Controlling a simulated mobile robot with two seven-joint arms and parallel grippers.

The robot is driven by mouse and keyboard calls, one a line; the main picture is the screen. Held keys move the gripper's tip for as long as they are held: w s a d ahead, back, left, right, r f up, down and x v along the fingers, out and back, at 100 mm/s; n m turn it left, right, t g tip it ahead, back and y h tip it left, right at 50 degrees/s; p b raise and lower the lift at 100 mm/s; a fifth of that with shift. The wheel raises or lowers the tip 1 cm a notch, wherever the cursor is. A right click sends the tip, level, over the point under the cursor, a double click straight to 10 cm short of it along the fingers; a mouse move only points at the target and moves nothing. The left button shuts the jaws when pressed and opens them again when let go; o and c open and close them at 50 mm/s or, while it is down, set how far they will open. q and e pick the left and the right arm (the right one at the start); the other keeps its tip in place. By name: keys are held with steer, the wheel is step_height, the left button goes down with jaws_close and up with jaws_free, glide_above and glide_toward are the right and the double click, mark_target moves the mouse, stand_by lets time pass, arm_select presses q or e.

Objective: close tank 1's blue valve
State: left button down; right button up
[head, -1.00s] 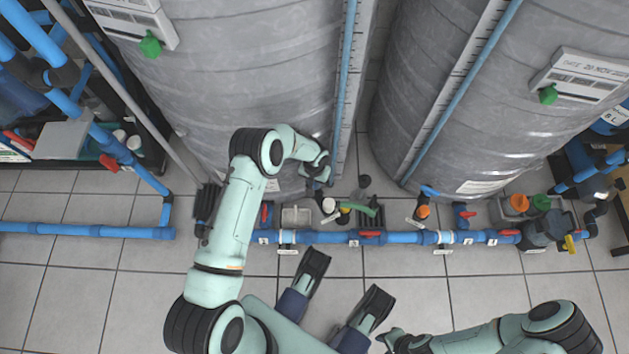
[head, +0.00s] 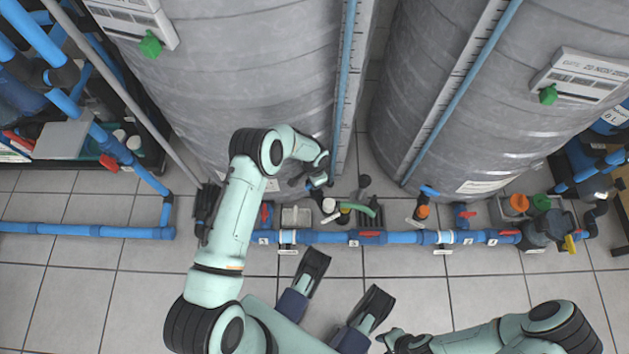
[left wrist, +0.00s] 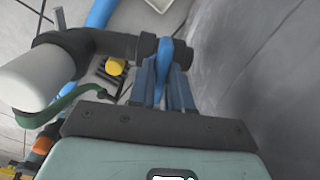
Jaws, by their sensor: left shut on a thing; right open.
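My left gripper (head: 318,181) is low at the foot of the left grey tank (head: 250,85), above the blue floor pipe. In the left wrist view its blue fingers (left wrist: 165,70) are shut on the blue valve's handle (left wrist: 173,52). The handle sits on a dark fitting (left wrist: 115,43) beside the tank wall. In the head view the wrist and fingers largely hide the valve. I cannot read which number the tank bears. My right gripper (head: 387,340) is open and empty at the bottom edge, away from the pipe.
The blue pipe (head: 325,238) with red-handled valves (head: 371,234) runs along the floor before the tanks. A green hose (head: 358,208), white cap (head: 329,205) and orange valve (head: 423,211) stand close by. A second tank (head: 480,90) is at right.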

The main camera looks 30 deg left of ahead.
stand_by(0.5)
arm_select(q)
steer(key=c, duration=1.1)
jaws_free()
steer(key=shift+c, duration=0.2)
steer(key=shift+r, duration=0.15)
step_height(320, 180, up, 13)
steer(key=p, duration=0.4)
arm_select(e)
steer(key=w+a+r+t, duration=0.1)
steer(key=w+r+t, duration=0.1)
steer(key=w+r, duration=0.2)
steer(key=w, duration=0.3)
steer(key=shift+w+r+n+t, duration=0.3)
steer(key=shift+w+r+t, duration=0.05)
steer(key=shift+t, duration=0.05)
